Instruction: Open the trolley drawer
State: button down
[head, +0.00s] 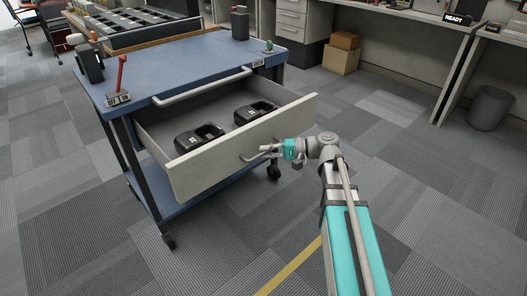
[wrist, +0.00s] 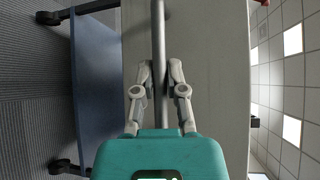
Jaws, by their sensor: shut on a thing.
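The trolley (head: 215,58) is a blue-topped cart on castors. Its pale drawer (head: 200,172) stands pulled well out, with two black charger-like units (head: 200,137) (head: 256,112) inside. The bar handle (head: 250,157) is on the drawer front, partly hidden by my gripper in the head view. My gripper (head: 268,149) is at the handle and shut on it. In the wrist view the handle (wrist: 158,45) runs up the picture between the fingers (wrist: 162,75), against the pale drawer front (wrist: 215,60).
Cardboard boxes (head: 342,52) and a bin (head: 490,108) stand by the desks. The carpet right of the drawer is clear.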

jog(key=shift+w+d, duration=0.1)
jog(key=shift+w, duration=0.15)
jog(key=c, duration=0.7)
grip_release()
jog(key=shift+s, duration=0.1)
jog(key=shift+s, duration=0.1)
